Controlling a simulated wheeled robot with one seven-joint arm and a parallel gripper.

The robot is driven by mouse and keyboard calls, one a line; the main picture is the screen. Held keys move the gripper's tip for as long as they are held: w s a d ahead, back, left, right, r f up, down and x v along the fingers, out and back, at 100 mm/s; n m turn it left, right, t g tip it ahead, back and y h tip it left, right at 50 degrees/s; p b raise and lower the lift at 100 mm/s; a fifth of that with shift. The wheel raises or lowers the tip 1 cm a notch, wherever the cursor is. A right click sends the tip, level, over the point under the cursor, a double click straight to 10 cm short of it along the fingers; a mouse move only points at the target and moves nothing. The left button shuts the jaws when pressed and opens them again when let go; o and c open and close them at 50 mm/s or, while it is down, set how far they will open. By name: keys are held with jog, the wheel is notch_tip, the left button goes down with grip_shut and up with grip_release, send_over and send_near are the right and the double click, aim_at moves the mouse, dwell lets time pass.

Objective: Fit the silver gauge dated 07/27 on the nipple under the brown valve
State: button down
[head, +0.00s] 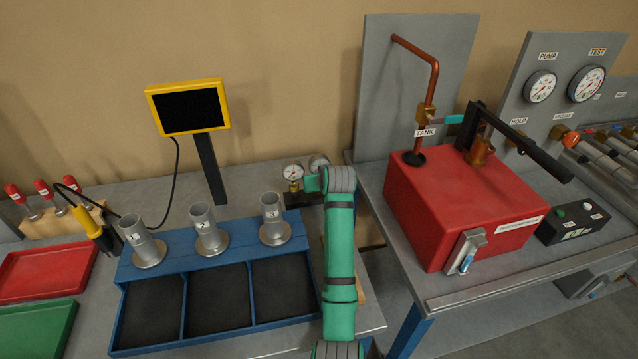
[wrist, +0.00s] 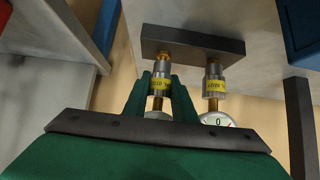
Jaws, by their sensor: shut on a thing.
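My gripper (wrist: 160,88) is shut on the stem of one gauge (wrist: 160,69), with a finger on each side. This stem is silver with a yellow date tag, too small to read surely. In the wrist view the stem still meets a dark rack bar (wrist: 193,42). A second gauge (wrist: 214,88) with a yellow tag sits beside it on the same bar. In the head view my gripper (head: 314,182) is at the rack, near the white-faced gauge (head: 293,173); the held gauge (head: 319,161) is partly hidden behind it. An orange-brown valve (head: 570,139) is at far right; its nipple cannot be made out.
A red box (head: 440,215) with a black clamp bar (head: 525,143) stands on the right bench. A copper pipe (head: 436,75) rises behind it. A blue tray (head: 118,325) with upright silver cups and a yellow screen (head: 188,107) are left of the arm. A gap separates the benches.

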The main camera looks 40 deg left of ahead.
jog(key=shift+r, duration=2.1)
